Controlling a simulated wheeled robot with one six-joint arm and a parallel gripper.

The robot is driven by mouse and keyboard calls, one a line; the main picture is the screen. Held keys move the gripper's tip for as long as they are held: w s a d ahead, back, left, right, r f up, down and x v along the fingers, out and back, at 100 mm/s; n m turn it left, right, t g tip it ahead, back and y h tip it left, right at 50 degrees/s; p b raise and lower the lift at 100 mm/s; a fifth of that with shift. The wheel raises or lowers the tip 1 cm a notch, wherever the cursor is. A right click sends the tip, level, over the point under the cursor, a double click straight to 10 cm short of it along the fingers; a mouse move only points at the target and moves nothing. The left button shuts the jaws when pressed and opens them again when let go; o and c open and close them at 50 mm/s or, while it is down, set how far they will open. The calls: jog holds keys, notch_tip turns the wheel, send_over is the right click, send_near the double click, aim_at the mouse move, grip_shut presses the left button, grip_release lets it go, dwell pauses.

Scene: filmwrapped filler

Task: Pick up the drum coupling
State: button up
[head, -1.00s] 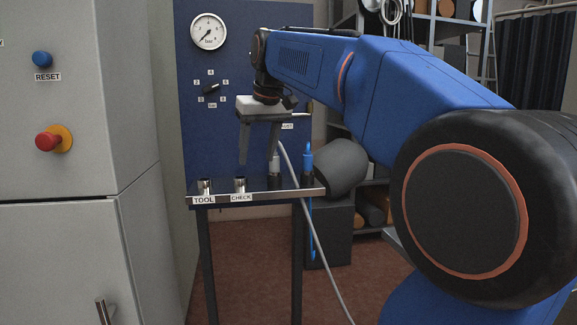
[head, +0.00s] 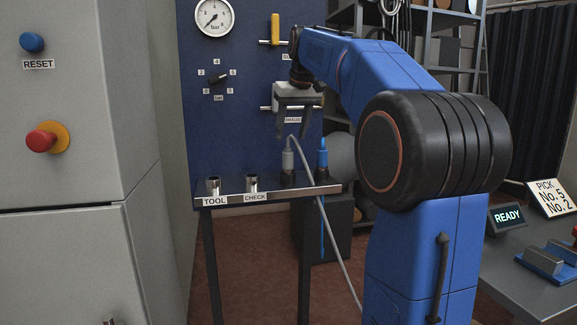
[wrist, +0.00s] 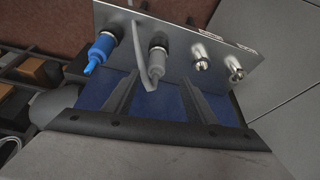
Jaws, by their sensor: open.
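A grey coupling (head: 288,160) with a grey hose and a blue coupling (head: 323,155) with a blue hose stand upright in black holders at the right of a narrow shelf. No readable label shows which is the drum coupling. In the wrist view, the grey coupling (wrist: 157,62) lies between the finger lines and the blue coupling (wrist: 103,46) is to its left. My gripper (head: 294,136) is open and empty, fingers pointing down, just above the grey coupling in the head view. My gripper's fingers (wrist: 158,80) also show in the wrist view, apart from both couplings.
Two metal sockets, TOOL (head: 213,186) and CHECK (head: 252,183), stand on the shelf's left (head: 270,195). A blue panel (head: 235,130) with a gauge is behind. A grey cabinet (head: 70,170) is at left. A table with a READY display (head: 507,217) is at right.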

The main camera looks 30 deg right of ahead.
aim_at(289, 150)
jog(key=x, duration=0.5)
jog(key=shift+f, duration=0.1)
jog(key=shift+d+x, duration=0.2)
jog(key=shift+x, duration=1.15)
jog(key=shift+d+x, duration=0.15)
jog(key=shift+x, duration=1.2)
jog(key=shift+w, duration=0.1)
jog(key=c, duration=1.2)
